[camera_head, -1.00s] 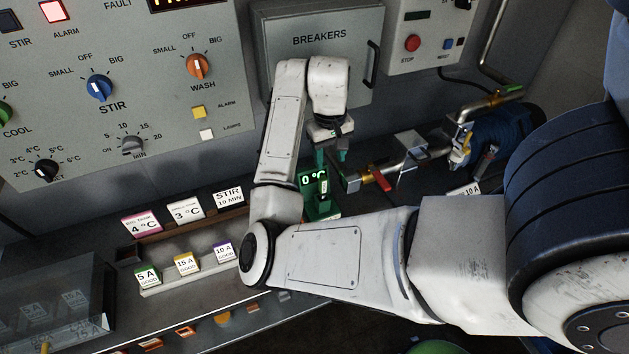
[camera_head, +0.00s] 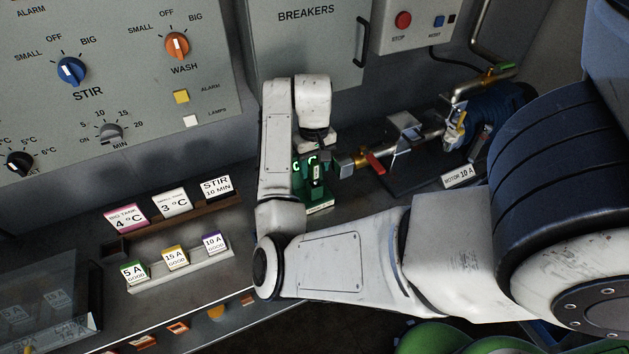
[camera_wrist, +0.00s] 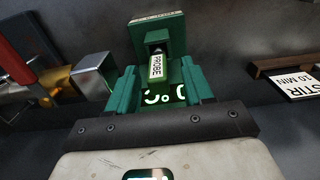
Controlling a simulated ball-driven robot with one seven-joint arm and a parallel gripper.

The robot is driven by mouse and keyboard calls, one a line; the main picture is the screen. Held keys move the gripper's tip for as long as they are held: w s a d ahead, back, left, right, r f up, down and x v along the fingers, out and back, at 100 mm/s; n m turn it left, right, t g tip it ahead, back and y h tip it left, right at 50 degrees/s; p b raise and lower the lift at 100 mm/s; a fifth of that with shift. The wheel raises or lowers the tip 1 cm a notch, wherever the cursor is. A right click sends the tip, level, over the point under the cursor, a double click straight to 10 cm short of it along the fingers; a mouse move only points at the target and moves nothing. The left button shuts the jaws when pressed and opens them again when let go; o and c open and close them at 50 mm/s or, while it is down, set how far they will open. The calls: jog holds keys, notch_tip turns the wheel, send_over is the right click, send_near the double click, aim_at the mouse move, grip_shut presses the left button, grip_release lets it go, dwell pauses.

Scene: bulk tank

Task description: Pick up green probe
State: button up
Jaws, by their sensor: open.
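In the head view the probe (camera_head: 317,176) is small and dark green, in the holder (camera_head: 318,207) on the counter. My gripper (camera_wrist: 158,82) is open, with one teal finger on each side of the probe's lower part in the wrist view. I cannot tell whether the fingers touch it.
A pipe with a red valve lever (camera_head: 375,163) stands just right of the holder. Label cards (camera_head: 171,203) and fuse blocks (camera_head: 175,259) sit on racks to the left. The breaker box (camera_head: 306,45) is on the wall behind.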

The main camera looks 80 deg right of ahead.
jog(key=shift+f, duration=0.9)
grip_shut()
